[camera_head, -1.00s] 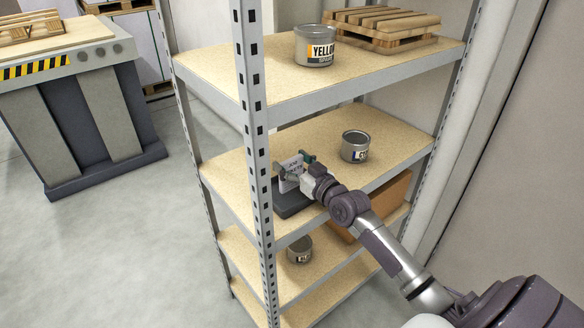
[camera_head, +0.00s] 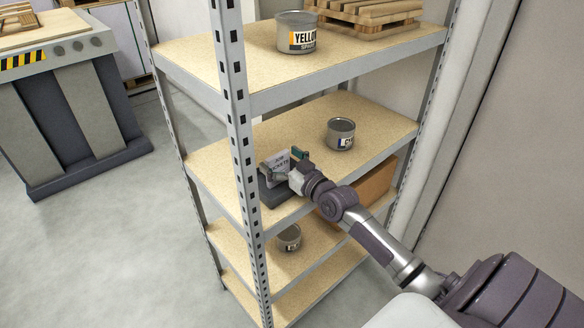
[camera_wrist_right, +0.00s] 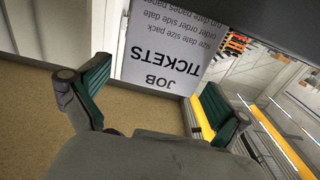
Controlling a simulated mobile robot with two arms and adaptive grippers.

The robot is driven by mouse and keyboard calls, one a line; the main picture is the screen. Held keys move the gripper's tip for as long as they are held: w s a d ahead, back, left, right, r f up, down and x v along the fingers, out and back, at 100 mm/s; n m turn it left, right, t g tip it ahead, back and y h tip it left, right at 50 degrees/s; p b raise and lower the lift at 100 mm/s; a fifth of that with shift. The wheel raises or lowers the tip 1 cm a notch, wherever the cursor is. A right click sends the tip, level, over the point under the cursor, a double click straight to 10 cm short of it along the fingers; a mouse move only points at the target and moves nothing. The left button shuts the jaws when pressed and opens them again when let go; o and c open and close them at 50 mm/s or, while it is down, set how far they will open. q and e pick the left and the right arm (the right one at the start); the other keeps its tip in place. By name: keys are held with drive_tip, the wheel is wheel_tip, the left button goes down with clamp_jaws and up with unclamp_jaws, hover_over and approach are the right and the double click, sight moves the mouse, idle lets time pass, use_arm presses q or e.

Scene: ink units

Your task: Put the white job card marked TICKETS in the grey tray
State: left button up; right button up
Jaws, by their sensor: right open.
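The white job card (camera_head: 277,167) marked TICKETS stands roughly upright at the grey tray (camera_head: 275,193) on the middle shelf, at its left front. My right gripper (camera_head: 284,164) is at the card, its jaws apart. In the right wrist view the card (camera_wrist_right: 165,55) shows upside down beyond and between the open fingers (camera_wrist_right: 160,105), with a gap on each side. A dark edge covers the far end of the card there, so I cannot see how it rests in the tray. My left gripper is not in view.
A grey shelf post (camera_head: 236,110) stands close to the left of my right gripper. A small grey can (camera_head: 340,133) is on the same shelf, to the right. The upper shelf (camera_head: 205,62) holds the YELLOW can (camera_head: 296,36) and a pallet (camera_head: 370,14). A brown box (camera_head: 372,185) is below.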

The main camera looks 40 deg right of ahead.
drive_tip(key=s, duration=1.1)
drive_tip(key=shift+d+b, duration=0.45)
